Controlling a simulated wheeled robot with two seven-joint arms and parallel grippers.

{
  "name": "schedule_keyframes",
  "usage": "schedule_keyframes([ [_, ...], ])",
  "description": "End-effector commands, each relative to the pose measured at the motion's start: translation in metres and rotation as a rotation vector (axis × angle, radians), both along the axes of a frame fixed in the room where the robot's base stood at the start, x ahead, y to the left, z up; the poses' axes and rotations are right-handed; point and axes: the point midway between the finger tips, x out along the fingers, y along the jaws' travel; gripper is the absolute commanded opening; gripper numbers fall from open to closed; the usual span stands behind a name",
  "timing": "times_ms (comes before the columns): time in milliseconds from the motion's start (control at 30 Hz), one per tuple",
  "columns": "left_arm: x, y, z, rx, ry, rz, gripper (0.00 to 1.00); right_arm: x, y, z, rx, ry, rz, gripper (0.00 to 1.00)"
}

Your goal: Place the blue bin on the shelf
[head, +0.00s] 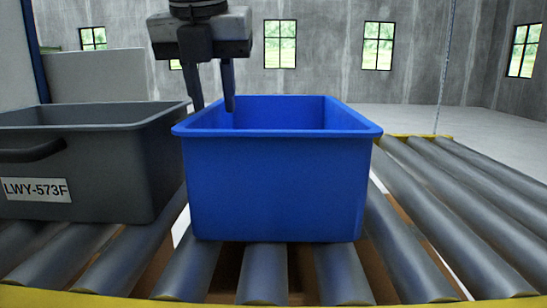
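The blue bin (277,185) stands upright on the roller conveyor in the middle of the head view, its open top facing up. My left gripper (213,107) points down from above at the bin's left rim. Its two fingers are apart, with a clear gap between them. One fingertip is by the outer side of the left rim and the other appears over the bin's inside. I cannot tell whether either finger touches the bin. My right gripper is not in view. I see no shelf that I can make out.
A grey bin (103,165) labelled LWY-573F stands close to the blue bin's left side. The conveyor rollers (440,200) are bare to the right. A yellow edge (70,299) runs along the front. Concrete walls with windows stand far back.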

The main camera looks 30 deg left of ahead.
Motion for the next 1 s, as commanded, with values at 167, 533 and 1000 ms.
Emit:
schedule_keyframes([
  [167, 0.006, 0.005, -0.027, -0.004, 0.006, -0.002, 0.29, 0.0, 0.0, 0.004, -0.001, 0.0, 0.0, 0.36],
  [533, 0.013, 0.009, -0.044, -0.001, 0.0, 0.002, 0.29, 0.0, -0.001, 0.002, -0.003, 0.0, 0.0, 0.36],
  [1000, 0.012, 0.009, -0.043, -0.001, 0.0, 0.002, 0.0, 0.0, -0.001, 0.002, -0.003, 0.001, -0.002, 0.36],
])
